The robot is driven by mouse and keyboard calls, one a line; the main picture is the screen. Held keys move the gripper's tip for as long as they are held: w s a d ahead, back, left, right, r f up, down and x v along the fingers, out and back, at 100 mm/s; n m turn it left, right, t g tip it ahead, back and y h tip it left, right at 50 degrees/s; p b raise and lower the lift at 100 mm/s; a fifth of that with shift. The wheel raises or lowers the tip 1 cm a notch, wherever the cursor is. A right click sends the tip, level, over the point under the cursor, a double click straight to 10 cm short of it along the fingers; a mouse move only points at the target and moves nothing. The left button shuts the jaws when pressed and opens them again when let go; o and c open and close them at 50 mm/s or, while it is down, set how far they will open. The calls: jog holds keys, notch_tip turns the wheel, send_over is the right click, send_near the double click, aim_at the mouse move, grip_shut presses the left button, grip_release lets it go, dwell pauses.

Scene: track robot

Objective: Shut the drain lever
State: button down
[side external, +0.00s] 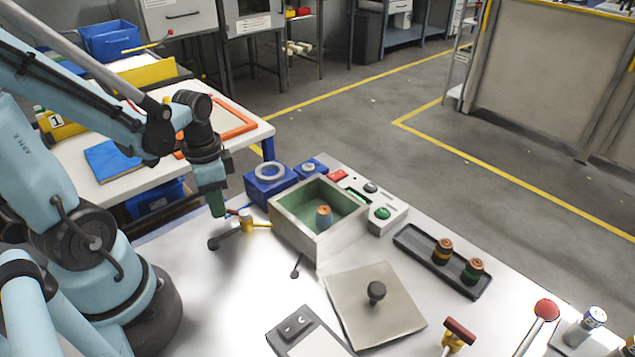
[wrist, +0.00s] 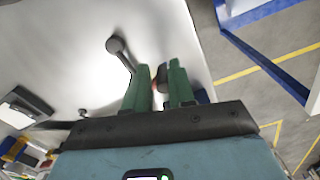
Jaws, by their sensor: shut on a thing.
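A yellow drain valve (side external: 247,224) sits at the left side of the grey open-topped tank (side external: 318,242), joined by a short yellow pipe. A dark arm with a round black knob (side external: 213,243) reaches left from it; the knob also shows in the wrist view (wrist: 115,45). A small red piece (side external: 231,211) shows just right of my fingertips. My gripper (side external: 218,212) points down beside the valve. In the wrist view its green fingers (wrist: 160,82) are shut on a dark, orange-edged part, mostly hidden, which looks like part of the drain lever.
Inside the tank stands a small orange-topped cylinder (side external: 323,216). A blue block (side external: 270,181) and a button panel (side external: 380,212) are behind the tank. A lid with a black knob (side external: 375,310) lies in front. A dark tray (side external: 440,260) holds two cylinders.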

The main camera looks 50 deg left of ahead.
jog(key=w+m, duration=0.1)
jog(key=m, duration=0.1)
jog(key=a+m, duration=0.1)
jog(key=shift+w+m, duration=0.9)
jog(key=shift+m, duration=0.45)
jog(key=shift+w+m, duration=0.45)
jog(key=shift+m, duration=0.5)
jog(key=c, duration=1.1)
grip_release()
jog(key=shift+r, duration=0.9)
notch_tip(320, 180, up, 10)
jog(key=shift+r, duration=0.2)
